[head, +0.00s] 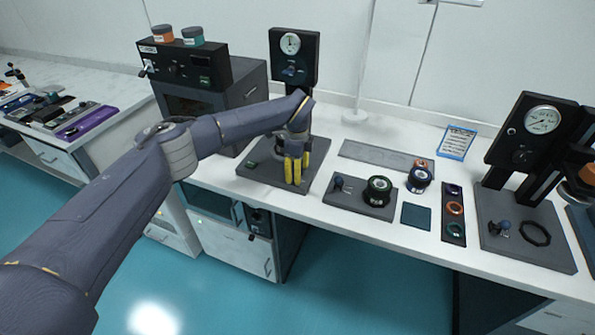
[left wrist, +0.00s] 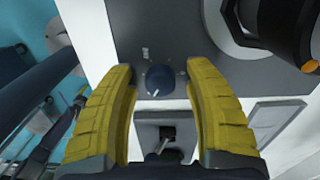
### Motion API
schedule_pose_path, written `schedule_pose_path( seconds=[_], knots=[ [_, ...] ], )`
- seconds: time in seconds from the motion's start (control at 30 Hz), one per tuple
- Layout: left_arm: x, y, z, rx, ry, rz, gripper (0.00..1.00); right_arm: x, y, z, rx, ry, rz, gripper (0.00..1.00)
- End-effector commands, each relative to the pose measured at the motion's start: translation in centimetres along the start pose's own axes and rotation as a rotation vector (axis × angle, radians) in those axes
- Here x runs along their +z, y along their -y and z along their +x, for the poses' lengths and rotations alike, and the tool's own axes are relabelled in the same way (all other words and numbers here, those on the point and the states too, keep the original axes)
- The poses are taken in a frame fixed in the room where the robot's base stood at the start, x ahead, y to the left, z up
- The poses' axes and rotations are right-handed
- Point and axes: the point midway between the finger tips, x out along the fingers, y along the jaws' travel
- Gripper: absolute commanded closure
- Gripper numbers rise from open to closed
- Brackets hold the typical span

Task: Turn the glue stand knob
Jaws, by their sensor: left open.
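The stand with a round gauge (head: 290,43) stands at the back of the bench, with a dark base plate (head: 262,178) in front. My left gripper (head: 296,170), with yellow fingers, points down over this plate and is open. In the left wrist view, a dark blue knob (left wrist: 160,80) with a white pointer mark lies between the open fingers (left wrist: 163,95), with a gap on each side. In the head view my gripper hides this knob. A small blue knob (head: 291,71) shows on the stand's upright panel. My right gripper is not in view.
Right of the base plate is a plate with a small lever (head: 339,182) and a dark round container (head: 378,190). A second gauge stand (head: 525,240) is at the far right. A dark box (head: 220,100) carrying jars stands left. The bench's front edge is close.

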Motion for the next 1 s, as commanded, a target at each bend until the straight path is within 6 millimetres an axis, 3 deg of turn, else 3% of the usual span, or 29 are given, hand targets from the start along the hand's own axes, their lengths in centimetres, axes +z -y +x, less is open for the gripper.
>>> schedule_pose_path(
  seconds=[0.07, 0.5, 1.0],
  knots=[
    [-0.01, 0.0, 0.0, 0.0, 0.0, 0.0, 0.48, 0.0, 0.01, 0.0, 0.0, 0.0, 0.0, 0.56],
    [-0.01, -0.01, -0.01, 0.0, 0.0, 0.0, 0.99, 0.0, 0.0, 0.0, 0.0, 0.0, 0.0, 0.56],
    [0.03, 0.02, 0.0, 0.002, 0.001, 0.103, 1.0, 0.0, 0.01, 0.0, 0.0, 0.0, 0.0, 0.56]
  ],
)
